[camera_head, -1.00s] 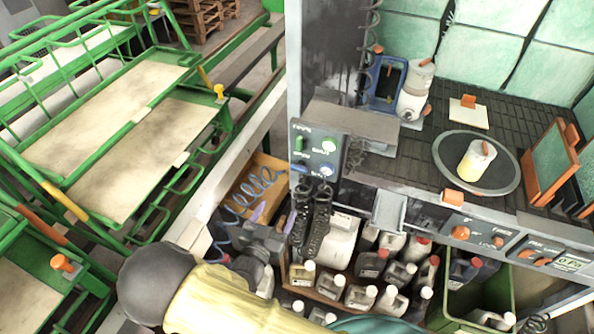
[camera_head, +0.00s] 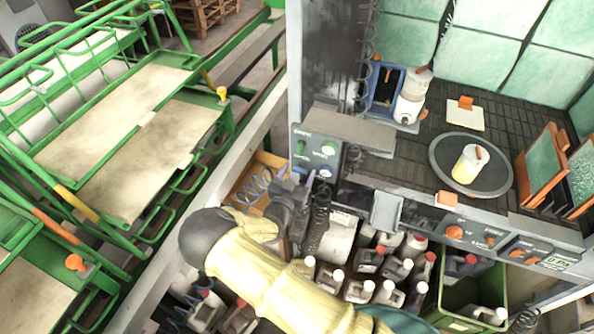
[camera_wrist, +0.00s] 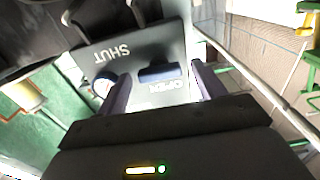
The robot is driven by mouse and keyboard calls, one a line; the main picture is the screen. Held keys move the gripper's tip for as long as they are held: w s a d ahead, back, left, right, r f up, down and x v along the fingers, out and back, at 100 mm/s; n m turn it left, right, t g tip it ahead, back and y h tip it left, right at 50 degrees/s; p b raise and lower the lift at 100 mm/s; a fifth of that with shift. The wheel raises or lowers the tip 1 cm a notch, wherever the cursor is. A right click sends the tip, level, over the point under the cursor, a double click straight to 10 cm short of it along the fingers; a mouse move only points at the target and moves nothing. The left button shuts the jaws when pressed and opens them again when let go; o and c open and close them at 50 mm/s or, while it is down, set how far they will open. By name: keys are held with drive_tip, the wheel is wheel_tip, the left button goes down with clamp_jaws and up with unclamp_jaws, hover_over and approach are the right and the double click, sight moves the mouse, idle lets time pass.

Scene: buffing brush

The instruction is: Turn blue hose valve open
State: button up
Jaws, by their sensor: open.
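The blue hose valve handle (camera_wrist: 160,73) shows in the wrist view as a short blue bar on a grey panel, between the words SHUT and OPEN. My gripper (camera_wrist: 161,72) is open, with one finger on either side of the handle. I cannot tell whether a finger touches it. In the head view my gripper (camera_head: 297,176) is at the lower left of the valve panel (camera_head: 313,158) and hides the blue handle. A round blue-and-white knob (camera_head: 325,171) sits just right of the gripper; it also shows in the wrist view (camera_wrist: 103,85).
A grey ledge (camera_head: 350,130) juts out above the panel. Black coiled hoses (camera_head: 318,215) hang below it, close to my gripper. Several bottles (camera_head: 385,270) stand below. Green carts (camera_head: 130,150) stand at the left.

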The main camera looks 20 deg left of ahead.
drive_tip(key=c, duration=1)
drive_tip(key=shift+f+b, duration=0.1)
drive_tip(key=shift+b, duration=0.3)
drive_tip(key=n+b, duration=0.5)
drive_tip(key=n, duration=0.3)
drive_tip(key=shift+a+f, duration=0.1)
drive_tip(key=shift+a, duration=0.05)
drive_tip(key=n+b, duration=0.1)
drive_tip(key=n, duration=0.4)
drive_tip(key=shift+n, duration=0.3)
drive_tip(key=shift+a+n, duration=0.1)
drive_tip(key=shift+n, duration=2.1)
